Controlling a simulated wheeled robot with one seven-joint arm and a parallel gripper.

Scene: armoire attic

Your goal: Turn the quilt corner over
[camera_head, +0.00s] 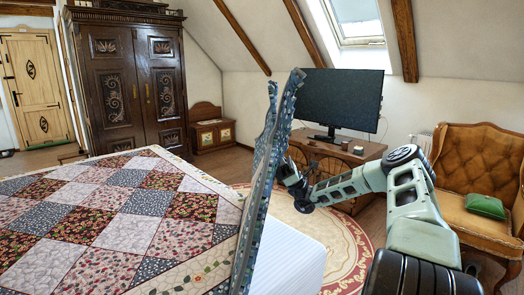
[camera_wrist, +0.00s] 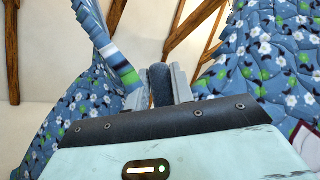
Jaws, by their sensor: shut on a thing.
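The patchwork quilt (camera_head: 130,215) covers the bed, with red, white and blue floral squares on top. Its right-hand part (camera_head: 262,180) stands raised in a steep upright fold, its edge high above the bed. My gripper (camera_head: 288,172) is at the right side of this fold and is shut on the quilt. In the wrist view, the blue floral underside of the quilt (camera_wrist: 265,60) fills the right and left sides, and a striped edge (camera_wrist: 120,62) rises beside the jaws (camera_wrist: 160,85). The exact pinched spot is partly hidden by the jaws.
The white mattress side (camera_head: 290,262) is bare below the fold. A television (camera_head: 340,100) stands on a wooden chest (camera_head: 345,150) behind my gripper. An orange armchair (camera_head: 480,160) with a green cushion (camera_head: 485,206) is at the right. A round rug (camera_head: 345,240) lies on the floor.

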